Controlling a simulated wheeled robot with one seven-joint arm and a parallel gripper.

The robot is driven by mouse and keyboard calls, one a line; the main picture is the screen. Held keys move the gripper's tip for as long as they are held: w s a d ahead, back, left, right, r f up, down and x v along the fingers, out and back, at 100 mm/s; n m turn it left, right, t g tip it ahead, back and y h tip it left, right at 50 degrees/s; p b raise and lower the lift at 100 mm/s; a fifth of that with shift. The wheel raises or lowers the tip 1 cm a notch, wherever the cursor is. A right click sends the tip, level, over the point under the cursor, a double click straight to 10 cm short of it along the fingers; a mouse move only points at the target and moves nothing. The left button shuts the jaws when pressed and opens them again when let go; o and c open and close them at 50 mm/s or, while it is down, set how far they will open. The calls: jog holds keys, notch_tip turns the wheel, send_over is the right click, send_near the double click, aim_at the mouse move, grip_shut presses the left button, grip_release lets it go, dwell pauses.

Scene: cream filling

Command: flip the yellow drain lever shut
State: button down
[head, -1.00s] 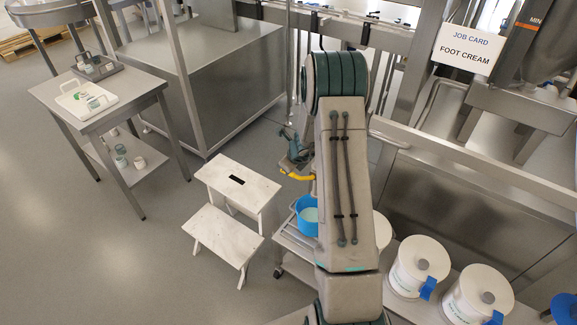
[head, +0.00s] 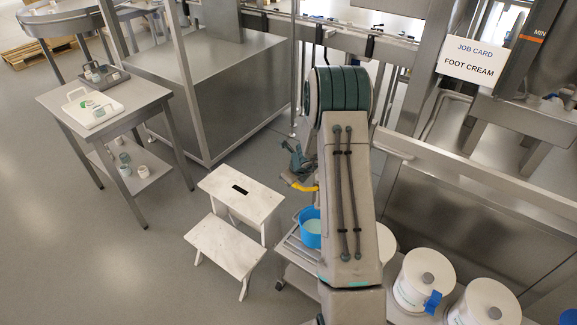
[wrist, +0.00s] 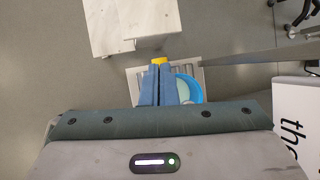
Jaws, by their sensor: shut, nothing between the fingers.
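The yellow drain lever (head: 303,187) shows in the head view just left of my arm, above the blue bucket. In the wrist view a small yellow piece of the lever (wrist: 159,61) shows just past my fingertips. My gripper (wrist: 160,68) is shut and empty, with its fingertips at or very near the lever; I cannot tell whether they touch. The blue bucket (head: 309,238), holding pale liquid, stands below the lever and also shows right of my fingers in the wrist view (wrist: 197,87).
A white step stool (head: 226,247) stands left of the bucket. The bucket is on a slatted metal stand (head: 297,252). White lidded tubs (head: 424,285) stand at the lower right. A side table (head: 135,103) is at the left, with open floor before it.

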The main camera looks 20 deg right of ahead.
notch_tip(320, 180, up, 14)
jog(key=s+a+p, duration=0.1)
jog(key=a+p, duration=0.1)
jog(key=p, duration=0.3)
jog(key=shift+s+f, duration=0.15)
jog(key=shift+s, duration=0.1)
jog(key=s+a+r+n+y, duration=0.1)
jog(key=s+a+r+n, duration=0.45)
jog(key=r+n, duration=0.2)
jog(key=s+a+r+n+y, duration=0.1)
jog(key=s+a+r+n, duration=0.4)
jog(key=s+r+n, duration=0.25)
jog(key=s+r+n+g+h, duration=0.1)
jog(key=s+r+n, duration=0.1)
jog(key=s+n, duration=0.5)
jog(key=s+r+n+g+h, duration=0.1)
jog(key=s+r+n+h, duration=0.1)
jog(key=s+n, duration=0.6)
jog(key=s+a+r, duration=0.1)
jog(key=s, duration=0.4)
jog(key=shift+r, duration=0.25)
